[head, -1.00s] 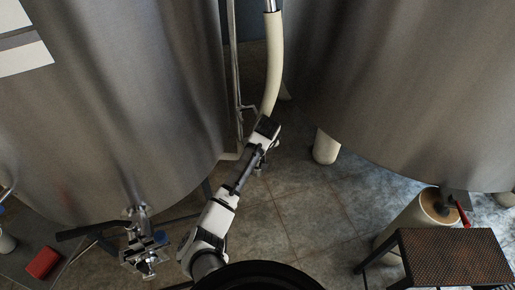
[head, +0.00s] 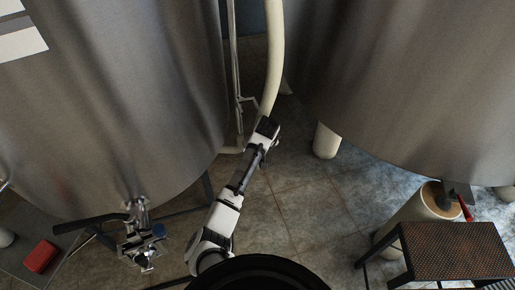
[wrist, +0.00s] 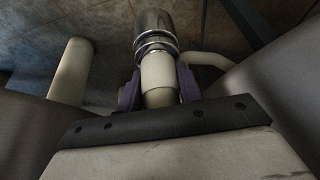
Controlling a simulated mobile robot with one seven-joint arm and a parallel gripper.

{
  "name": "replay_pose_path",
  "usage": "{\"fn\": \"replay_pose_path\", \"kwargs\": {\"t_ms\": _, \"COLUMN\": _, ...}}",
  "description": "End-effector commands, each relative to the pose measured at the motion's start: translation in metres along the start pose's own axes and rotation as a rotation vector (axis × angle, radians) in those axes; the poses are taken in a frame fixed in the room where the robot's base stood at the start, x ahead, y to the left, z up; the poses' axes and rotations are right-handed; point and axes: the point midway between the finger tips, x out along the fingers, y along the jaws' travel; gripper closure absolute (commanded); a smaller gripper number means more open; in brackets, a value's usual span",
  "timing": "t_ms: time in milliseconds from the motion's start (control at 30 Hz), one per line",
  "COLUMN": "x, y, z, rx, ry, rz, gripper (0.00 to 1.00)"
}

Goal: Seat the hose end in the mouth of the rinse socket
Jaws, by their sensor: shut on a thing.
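The cream hose (head: 274,62) comes down from the top of the head view, between two steel tanks, to my gripper (head: 267,128). In the wrist view, the purple fingers of my gripper (wrist: 158,92) are shut on either side of the cream hose (wrist: 157,72). The hose end (wrist: 153,28) is a shiny metal fitting with rings, pointing away past the fingertips over the floor. It is hidden in the head view. I cannot pick out the rinse socket with certainty. A metal valve fitting (head: 143,246) stands at the lower front of the left tank.
The left tank (head: 115,100) and right tank (head: 410,90) flank the arm, with a thin pipe (head: 235,75) beside the hose. A perforated step (head: 455,252) and a cream cylinder (head: 415,218) stand lower right. A red box (head: 40,256) lies lower left. The middle floor is clear.

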Motion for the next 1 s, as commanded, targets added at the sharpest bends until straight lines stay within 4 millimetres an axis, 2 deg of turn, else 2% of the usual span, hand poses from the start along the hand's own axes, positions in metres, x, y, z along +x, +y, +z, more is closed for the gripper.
{"fn": "replay_pose_path", "kwargs": {"t_ms": 133, "x": -0.001, "y": 0.000, "z": -0.001, "rx": 0.000, "ry": 0.001, "rz": 0.000, "gripper": 0.95}}
{"fn": "replay_pose_path", "kwargs": {"t_ms": 167, "x": -0.001, "y": 0.000, "z": -0.001, "rx": 0.000, "ry": 0.001, "rz": 0.000, "gripper": 0.62}}
{"fn": "replay_pose_path", "kwargs": {"t_ms": 333, "x": 0.000, "y": 0.000, "z": 0.000, "rx": 0.000, "ry": 0.001, "rz": 0.000, "gripper": 0.39}}
{"fn": "replay_pose_path", "kwargs": {"t_ms": 600, "x": 0.000, "y": 0.000, "z": 0.000, "rx": 0.000, "ry": -0.001, "rz": 0.000, "gripper": 0.39}}
{"fn": "replay_pose_path", "kwargs": {"t_ms": 733, "x": -0.007, "y": 0.001, "z": 0.000, "rx": 0.000, "ry": 0.001, "rz": 0.002, "gripper": 0.39}}
{"fn": "replay_pose_path", "kwargs": {"t_ms": 867, "x": -0.027, "y": 0.001, "z": 0.001, "rx": 0.000, "ry": 0.003, "rz": 0.004, "gripper": 0.39}}
{"fn": "replay_pose_path", "kwargs": {"t_ms": 1000, "x": -0.060, "y": 0.001, "z": 0.001, "rx": 0.001, "ry": 0.004, "rz": 0.004, "gripper": 0.39}}
